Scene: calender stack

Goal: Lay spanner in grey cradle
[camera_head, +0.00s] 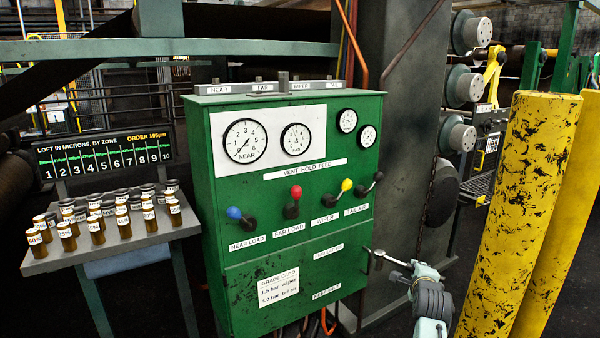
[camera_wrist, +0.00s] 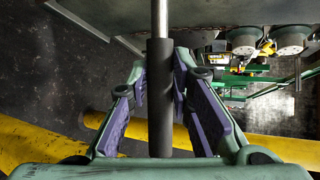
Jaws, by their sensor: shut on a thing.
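The spanner shows in the wrist view as a bright metal rod (camera_wrist: 160,18) with a dark sleeve. My gripper (camera_wrist: 161,82) is shut around the dark sleeve, one finger on each side, and the rod runs up out of the picture. In the head view, my gripper (camera_head: 410,271) is at the lower right of the green cabinet, with the silvery spanner (camera_head: 391,260) reaching left to the cabinet's right edge. Whether its far end touches anything there is unclear. I cannot pick out a grey cradle in either view.
The green cabinet (camera_head: 236,273) carries gauges and coloured levers. A side table (camera_head: 134,243) with several small brown jars stands left of it. Yellow scuffed posts (camera_head: 525,210) stand close to the right of my arm. A grey column (camera_head: 405,130) rises behind.

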